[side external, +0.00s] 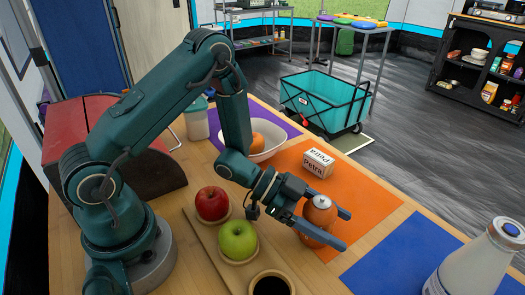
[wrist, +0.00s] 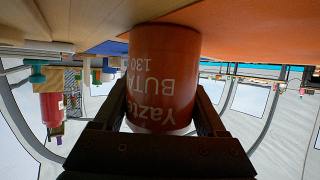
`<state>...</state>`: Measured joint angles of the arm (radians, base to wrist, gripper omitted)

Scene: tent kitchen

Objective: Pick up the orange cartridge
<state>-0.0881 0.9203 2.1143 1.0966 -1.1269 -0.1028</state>
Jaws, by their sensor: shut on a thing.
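The orange cartridge (side external: 318,217) stands upright near the front edge of the orange mat (side external: 357,190) in the side external view. My gripper (side external: 341,229) is shut on it, with one finger on each side of its body. In the wrist view the cartridge (wrist: 165,78) fills the middle between the two fingers (wrist: 165,110) and appears upside down with white lettering. Its base looks to be at or very near the mat; I cannot tell whether it touches.
A wooden board with a red apple (side external: 212,203), a green apple (side external: 238,240) and a dark cup (side external: 271,284) lies left of my gripper. A white box (side external: 318,163) and a white bowl (side external: 272,146) stand behind. A bottle (side external: 478,262) stands on the right; the blue mat (side external: 400,255) is mostly clear.

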